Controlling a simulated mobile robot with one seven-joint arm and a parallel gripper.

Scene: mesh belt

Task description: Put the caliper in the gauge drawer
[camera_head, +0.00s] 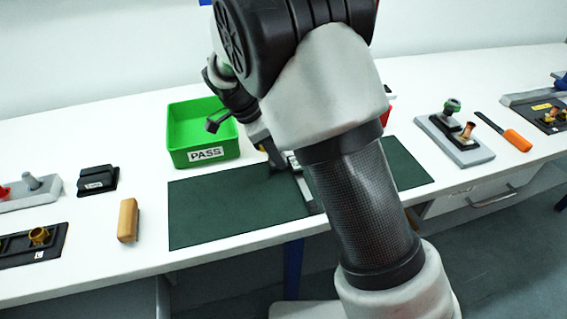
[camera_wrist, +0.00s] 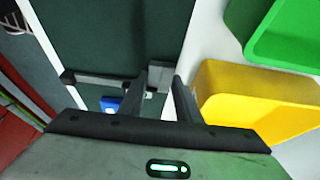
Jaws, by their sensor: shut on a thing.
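The grey caliper (camera_head: 304,190) is a long bar over the green mat, partly hidden by my arm. In the wrist view its bar (camera_wrist: 100,79) runs left from between my fingers, with the wider head at its right end. My gripper (camera_wrist: 161,86) is shut on the caliper near that head. In the head view my gripper (camera_head: 280,160) is mostly hidden behind my arm. I cannot tell whether the caliper touches the mat. A drawer front (camera_head: 490,199) with a bar handle is under the bench at right and looks closed; no label is readable.
The green mat (camera_head: 225,210) lies on the white bench. A green PASS bin (camera_head: 203,155) stands behind it. A yellow bin (camera_wrist: 255,105) is close to my right finger. A wooden block (camera_head: 128,220) and black block are at left; fixtures and an orange-handled tool (camera_head: 515,139) are at right.

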